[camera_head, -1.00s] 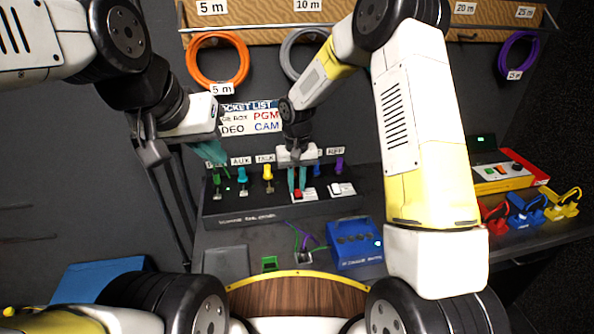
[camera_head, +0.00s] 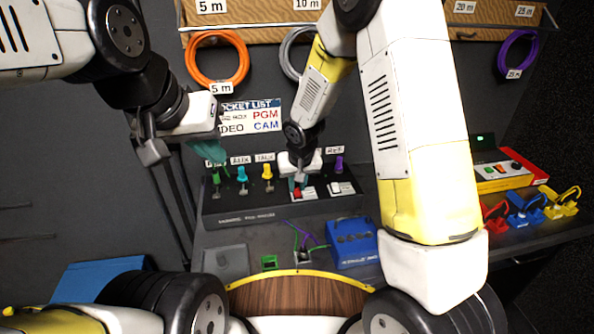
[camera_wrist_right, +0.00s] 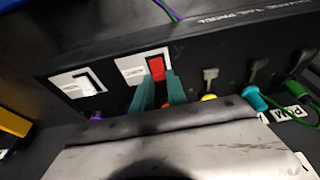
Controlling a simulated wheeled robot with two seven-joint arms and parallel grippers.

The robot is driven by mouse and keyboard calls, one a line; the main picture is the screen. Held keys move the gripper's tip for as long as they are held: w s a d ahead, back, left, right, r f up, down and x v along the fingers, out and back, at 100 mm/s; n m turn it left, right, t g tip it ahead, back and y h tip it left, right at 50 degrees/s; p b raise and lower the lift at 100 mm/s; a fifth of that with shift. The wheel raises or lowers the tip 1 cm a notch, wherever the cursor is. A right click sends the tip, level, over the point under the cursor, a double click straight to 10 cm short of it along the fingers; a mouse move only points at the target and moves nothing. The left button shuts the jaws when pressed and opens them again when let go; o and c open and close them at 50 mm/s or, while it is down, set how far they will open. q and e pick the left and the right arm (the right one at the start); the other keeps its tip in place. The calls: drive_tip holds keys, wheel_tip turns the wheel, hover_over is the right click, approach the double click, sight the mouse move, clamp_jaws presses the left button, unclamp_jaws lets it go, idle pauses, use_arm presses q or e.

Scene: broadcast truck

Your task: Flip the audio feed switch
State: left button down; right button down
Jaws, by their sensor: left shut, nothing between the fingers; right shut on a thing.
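A black panel box (camera_head: 235,212) stands on the desk with two rocker switches on white plates. The red switch (camera_head: 297,193) also shows in the right wrist view (camera_wrist_right: 156,68). The white switch (camera_head: 336,188) is beside it, in the wrist view to its left (camera_wrist_right: 88,84). The plates' print is too small to read. My right gripper (camera_head: 298,184) is at the red switch; its teal fingers (camera_wrist_right: 160,88) are shut on it, reaching it from the connector side. My left gripper (camera_head: 212,155) is shut and empty, above the panel's left end.
Several colored connectors stand along the panel, including a yellow one (camera_head: 267,172) and a cyan one (camera_head: 242,174) under labels. A blue box (camera_head: 353,245) and a green-purple cable (camera_head: 304,240) are in front. Coiled cables, like the orange one (camera_head: 190,60), hang on the wall.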

drive_tip(key=c, duration=1.3)
unclamp_jaws()
drive_tip(key=shift+r, duration=0.1)
drive_tip(key=v, duration=0.7)
drive_tip(key=shift+s+r, duration=0.1)
drive_tip(key=shift+r, duration=0.2)
drive_tip(key=s+d+r, duration=0.4)
drive_tip(key=s+r, duration=0.2)
drive_tip(key=s, duration=0.1)
drive_tip(key=s+d+r+m+t+y, duration=0.1)
drive_tip(key=s+d+r, duration=0.4)
drive_tip(key=s+r, duration=0.2)
drive_tip(key=s+d+r+t, duration=0.1)
drive_tip(key=s+d+r, duration=0.4)
drive_tip(key=s, duration=0.3)
drive_tip(key=shift+r+m, duration=0.3)
drive_tip(key=shift+r, duration=0.5)
